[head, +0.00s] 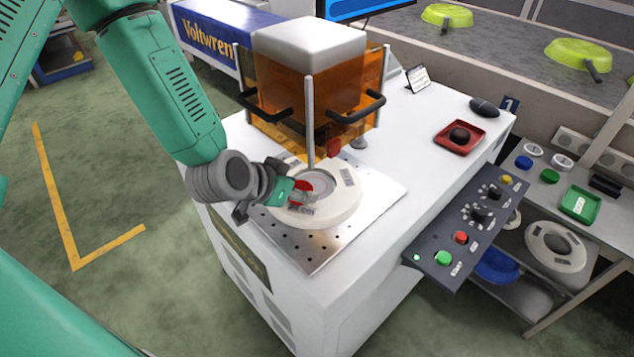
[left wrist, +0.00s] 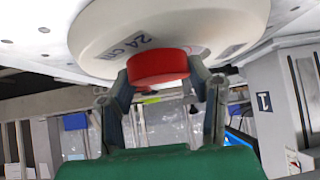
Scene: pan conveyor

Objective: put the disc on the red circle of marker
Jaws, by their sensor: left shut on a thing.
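The disc (head: 343,204) is a thick cream-white ring-shaped plate with dark label patches, over the perforated metal plate of the white machine in the head view. In the left wrist view the disc (left wrist: 100,45) is marked "24 cm" and carries a red knob (left wrist: 159,67). My left gripper (head: 298,192) reaches in from the left over the disc; its fingers (left wrist: 160,80) are shut on the red knob. I cannot tell whether the disc touches the plate. No marker with a red circle can be made out. My right gripper is not in view.
An orange-walled guard (head: 275,92) with black handles stands right behind the disc. A control panel (head: 465,220) with buttons lies along the machine's right edge, with a red tray (head: 460,135) behind. The conveyor carries green pans (head: 577,54).

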